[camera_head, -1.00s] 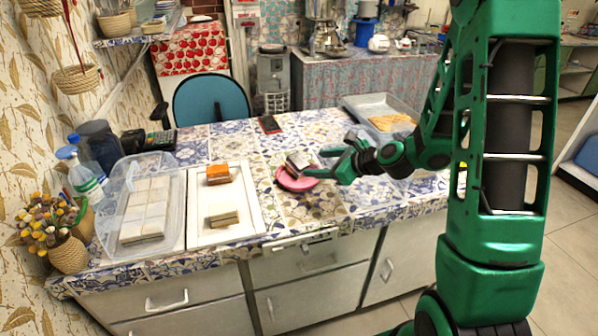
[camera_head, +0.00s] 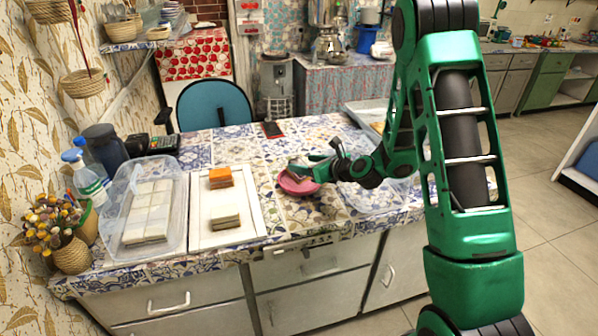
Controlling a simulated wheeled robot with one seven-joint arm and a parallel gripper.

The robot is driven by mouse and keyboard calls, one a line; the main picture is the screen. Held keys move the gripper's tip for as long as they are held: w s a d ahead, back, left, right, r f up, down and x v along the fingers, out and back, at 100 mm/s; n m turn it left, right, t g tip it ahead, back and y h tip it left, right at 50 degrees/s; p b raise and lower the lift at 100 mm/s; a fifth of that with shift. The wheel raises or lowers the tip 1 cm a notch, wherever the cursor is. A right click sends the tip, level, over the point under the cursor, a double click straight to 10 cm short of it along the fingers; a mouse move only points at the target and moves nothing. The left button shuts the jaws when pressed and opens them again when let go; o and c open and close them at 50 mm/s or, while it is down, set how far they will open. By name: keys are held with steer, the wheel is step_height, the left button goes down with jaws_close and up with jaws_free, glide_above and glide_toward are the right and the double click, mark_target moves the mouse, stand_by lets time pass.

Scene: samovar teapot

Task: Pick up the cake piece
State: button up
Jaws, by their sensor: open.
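A pink plate (camera_head: 293,186) sits on the tiled counter, left of my gripper. A small light-brown layered cake piece (camera_head: 299,166) shows at the plate, partly hidden by my gripper; I cannot tell whether it lies flat or tilted. My gripper (camera_head: 309,166) is open, its green fingers reaching left over the plate beside the cake piece. Whether the fingers touch it is hidden. On a white tray (camera_head: 205,240) stand an orange-topped cake piece (camera_head: 220,178) and a pale layered cake piece (camera_head: 225,216), apart from each other.
Bottles (camera_head: 90,184) and a flower basket (camera_head: 71,256) stand at the far left. A dark phone (camera_head: 271,129) lies behind. Another clear container (camera_head: 378,197) is near my arm. The counter between tray and plate is clear.

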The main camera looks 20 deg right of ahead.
mark_target(298, 163)
steer(key=x, duration=0.4)
steer(key=shift+f, duration=0.25)
steer(key=c, duration=1.3)
steer(key=shift+r, duration=0.2)
